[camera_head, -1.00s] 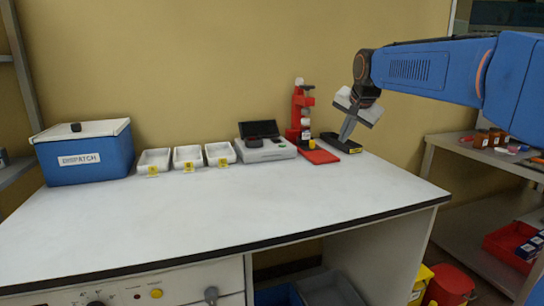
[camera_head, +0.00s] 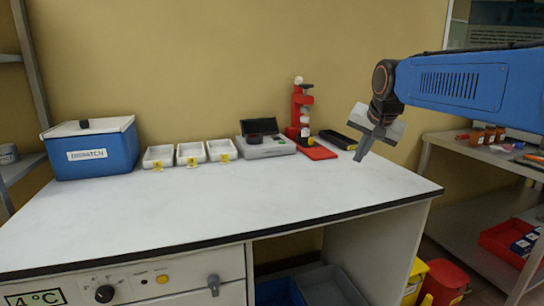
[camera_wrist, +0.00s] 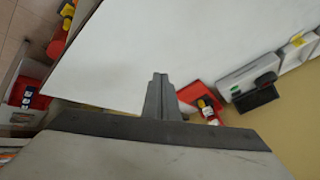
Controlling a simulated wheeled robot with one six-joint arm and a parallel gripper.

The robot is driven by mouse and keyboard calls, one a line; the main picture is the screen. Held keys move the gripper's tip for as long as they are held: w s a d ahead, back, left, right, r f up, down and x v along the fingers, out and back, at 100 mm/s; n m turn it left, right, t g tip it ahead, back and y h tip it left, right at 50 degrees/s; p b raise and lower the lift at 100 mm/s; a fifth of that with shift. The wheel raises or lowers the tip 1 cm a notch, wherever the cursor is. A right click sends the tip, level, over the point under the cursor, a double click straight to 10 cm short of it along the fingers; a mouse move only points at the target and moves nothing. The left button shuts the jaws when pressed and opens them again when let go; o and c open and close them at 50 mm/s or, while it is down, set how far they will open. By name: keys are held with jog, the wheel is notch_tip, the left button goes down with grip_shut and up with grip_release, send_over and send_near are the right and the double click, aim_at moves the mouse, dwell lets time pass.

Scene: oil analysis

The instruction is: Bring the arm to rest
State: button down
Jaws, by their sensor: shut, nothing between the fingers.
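My gripper (camera_head: 361,156) hangs from the blue arm at the right of the head view, over the right end of the white bench (camera_head: 230,200). Its fingers are together and point down and slightly left, with nothing between them. In the wrist view the shut fingers (camera_wrist: 160,80) show in the middle against the white bench top. The fingertips appear clear of the objects, in front of the black tray (camera_head: 338,140); their height above the bench is hard to tell.
A red stand (camera_head: 302,110) with a red base and a grey instrument (camera_head: 266,147) stand at the back. Three white trays (camera_head: 191,153) and a blue DISPATCH box (camera_head: 94,150) are further left. A side shelf (camera_head: 470,146) with jars is at right. The bench's front is clear.

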jog(key=s+d+f+n, duration=0.1)
jog(key=s+f+n, duration=0.1)
jog(key=s+f, duration=0.5)
jog(key=s+d+f+n+g, duration=0.1)
jog(key=s+f+n, duration=0.1)
jog(key=s+f, duration=0.6)
jog(key=s+d+f+n+g, duration=0.1)
jog(key=s+f, duration=0.6)
jog(key=s, duration=1.1)
jog(key=shift+s+d+f+n, duration=0.15)
jog(key=shift+s+d+n, duration=0.05)
jog(key=shift+d+n, duration=0.4)
